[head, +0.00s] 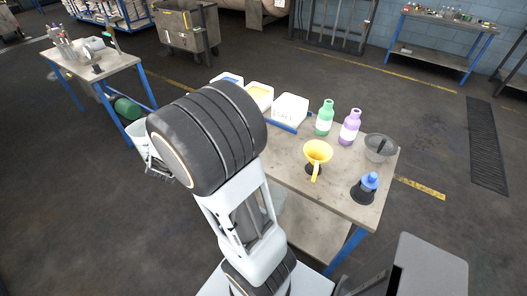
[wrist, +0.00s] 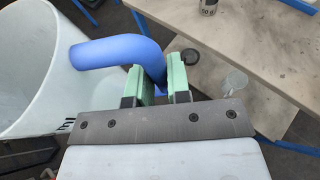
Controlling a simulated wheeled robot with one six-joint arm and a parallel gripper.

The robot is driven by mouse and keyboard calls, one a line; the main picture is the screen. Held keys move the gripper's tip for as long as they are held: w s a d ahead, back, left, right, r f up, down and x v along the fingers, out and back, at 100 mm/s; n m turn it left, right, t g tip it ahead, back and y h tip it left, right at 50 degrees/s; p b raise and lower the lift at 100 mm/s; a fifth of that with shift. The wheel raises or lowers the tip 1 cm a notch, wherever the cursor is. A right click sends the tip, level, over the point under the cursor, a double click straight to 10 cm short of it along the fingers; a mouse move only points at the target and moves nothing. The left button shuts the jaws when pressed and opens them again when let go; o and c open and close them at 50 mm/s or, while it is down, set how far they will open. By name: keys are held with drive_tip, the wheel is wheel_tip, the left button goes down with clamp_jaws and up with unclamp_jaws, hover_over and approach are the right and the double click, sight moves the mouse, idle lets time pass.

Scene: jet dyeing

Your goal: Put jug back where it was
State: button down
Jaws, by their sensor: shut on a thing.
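The jug (wrist: 28,85) is large and whitish with a thick blue handle (wrist: 95,52). In the wrist view it fills the left side, its open mouth facing the camera. My gripper (wrist: 157,85) has green pads shut on the blue handle, with the jug to the left of the fingers. In the head view only part of the white jug (head: 137,133) shows, beyond my arm's dark wrist joint and left of the workbench. It appears held in the air, clear of the bench.
The workbench (head: 283,160) holds a yellow funnel (head: 318,153), green bottle (head: 325,118), purple bottle (head: 349,127), grey bowl (head: 380,147), blue-topped item (head: 369,182) and white bins (head: 290,109). Its edge is close right of my gripper. Another table (head: 95,62) stands back left; floor lies between.

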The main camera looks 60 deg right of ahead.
drive_tip(key=s+d+f+m+g+h+b, duration=0.1)
drive_tip(key=s+d+f+m+g+b, duration=0.15)
drive_tip(key=s+d+m+g, duration=0.65)
drive_tip(key=s+d+f+m+g+h+b, duration=0.2)
drive_tip(key=s+d+m+g+b, duration=0.25)
drive_tip(key=s+d, duration=0.85)
drive_tip(key=shift+g, duration=0.45)
drive_tip(key=w+d+f+p, duration=0.1)
drive_tip(key=d+f, duration=0.2)
drive_tip(key=f, duration=0.1)
drive_tip(key=w+d+f+p, duration=0.1)
drive_tip(key=d+f, duration=0.2)
drive_tip(key=f, duration=0.1)
drive_tip(key=w+d+f+p, duration=0.1)
drive_tip(key=d+f, duration=0.3)
drive_tip(key=shift+w+f, duration=0.2)
drive_tip(key=shift+f, duration=0.35)
drive_tip(key=shift+a+f, duration=0.1)
